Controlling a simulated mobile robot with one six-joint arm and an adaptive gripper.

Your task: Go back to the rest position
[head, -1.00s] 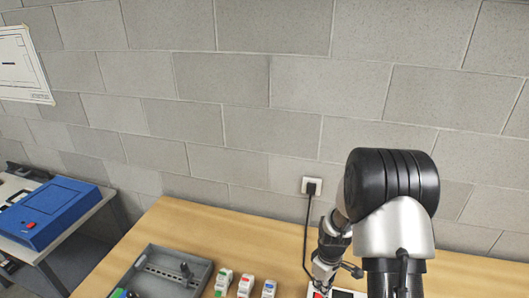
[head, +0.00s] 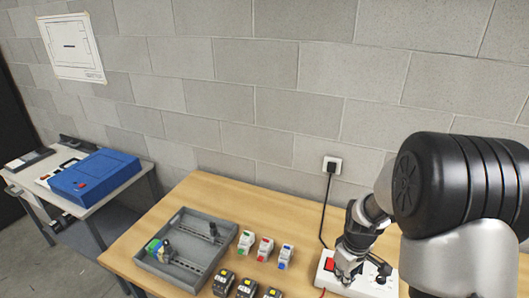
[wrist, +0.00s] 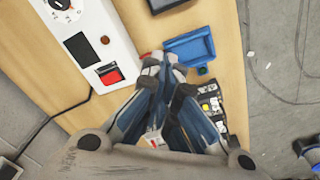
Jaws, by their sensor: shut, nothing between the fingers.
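My gripper (wrist: 162,68) points down over the wooden table (wrist: 60,60) in the wrist view, its blue-grey fingers together with nothing between them. In that view it is beside the white box with a red switch (wrist: 120,50) and close to a small blue tray (wrist: 190,48). In the head view my gripper (head: 345,275) is low by the left part of the white box (head: 375,284), near its red switch. Whether it touches the box cannot be told.
A grey tray with a rail (head: 160,265) stands at the left of the table. Several small modules (head: 265,249) stand in rows beside it. A black cable (head: 325,210) runs to a wall socket (head: 332,165). A blue case (head: 95,178) sits on a side table.

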